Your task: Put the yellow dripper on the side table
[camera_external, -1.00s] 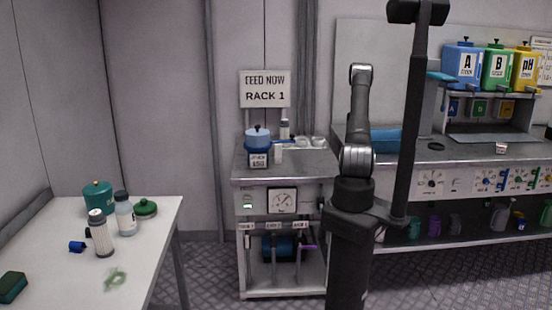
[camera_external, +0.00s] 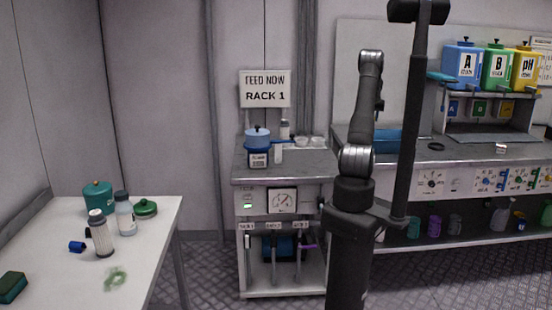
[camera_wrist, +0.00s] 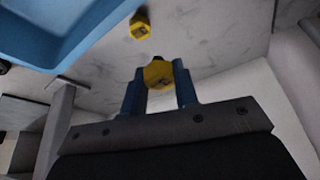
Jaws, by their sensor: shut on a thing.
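The yellow dripper (camera_wrist: 158,75) is a small yellow piece with a dark top, held between the two blue fingers of my gripper (camera_wrist: 160,84) in the wrist view. A second small yellow piece (camera_wrist: 139,24) lies beyond it on a pale marbled surface. In the external view my gripper and the dripper are hidden behind my arm, which reaches toward the back bench. A white table (camera_external: 65,280) stands at the left, apart from my arm; it looks like the side table.
A blue tray (camera_wrist: 60,30) is close at the upper left of the wrist view. The white table carries a green pot (camera_external: 97,199), bottles (camera_external: 125,214) and a green sponge (camera_external: 12,287); its front is mostly bare. The rack 1 cart (camera_external: 290,172) stands between it and my arm.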

